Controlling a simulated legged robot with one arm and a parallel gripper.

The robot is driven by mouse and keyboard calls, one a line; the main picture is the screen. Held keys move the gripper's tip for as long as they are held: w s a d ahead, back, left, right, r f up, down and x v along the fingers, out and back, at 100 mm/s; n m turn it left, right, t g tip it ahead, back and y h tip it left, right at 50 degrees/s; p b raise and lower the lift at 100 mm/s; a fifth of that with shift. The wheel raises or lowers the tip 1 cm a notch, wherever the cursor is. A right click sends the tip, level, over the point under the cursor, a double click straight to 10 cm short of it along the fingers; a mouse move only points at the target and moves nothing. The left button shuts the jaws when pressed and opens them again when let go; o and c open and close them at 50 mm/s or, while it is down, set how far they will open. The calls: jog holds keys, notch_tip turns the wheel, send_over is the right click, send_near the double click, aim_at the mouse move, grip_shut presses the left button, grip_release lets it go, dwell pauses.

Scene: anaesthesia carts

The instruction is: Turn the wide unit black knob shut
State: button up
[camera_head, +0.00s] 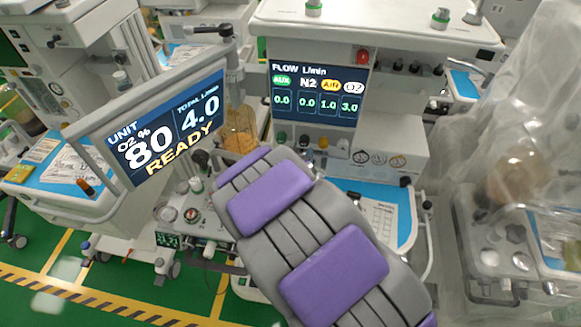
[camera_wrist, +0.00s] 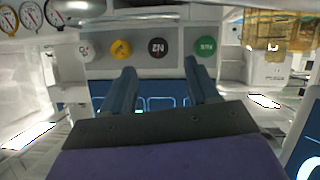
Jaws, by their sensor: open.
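The wide unit (camera_head: 400,25) stands in the middle with a broad flow screen (camera_head: 312,94) reading AUX 0.0, N2 0.0, AIR 1.0 and O2 3.0. A row of coloured knobs lies under the screen. In the wrist view, the black knob (camera_wrist: 159,47), marked N2 and upside down, faces me between the yellow and green knobs. My gripper (camera_wrist: 160,70) is open and empty. Its two fingers point at the panel, with the black knob centred between them in the picture. I cannot tell the remaining gap. In the head view my arm covers the fingertips.
The yellow knob (camera_wrist: 120,48) and green knob (camera_wrist: 205,45) sit on either side. A tilted screen (camera_head: 165,125) at left reads O2 80%, total 4.0, READY. A plastic-draped unit (camera_head: 510,190) stands at right. Green floor (camera_head: 90,285) shows lower left.

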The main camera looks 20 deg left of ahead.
jog(key=p+v, duration=0.1)
jog(key=v, duration=0.8)
jog(key=shift+s, duration=0.35)
jog(key=shift+w, duration=0.1)
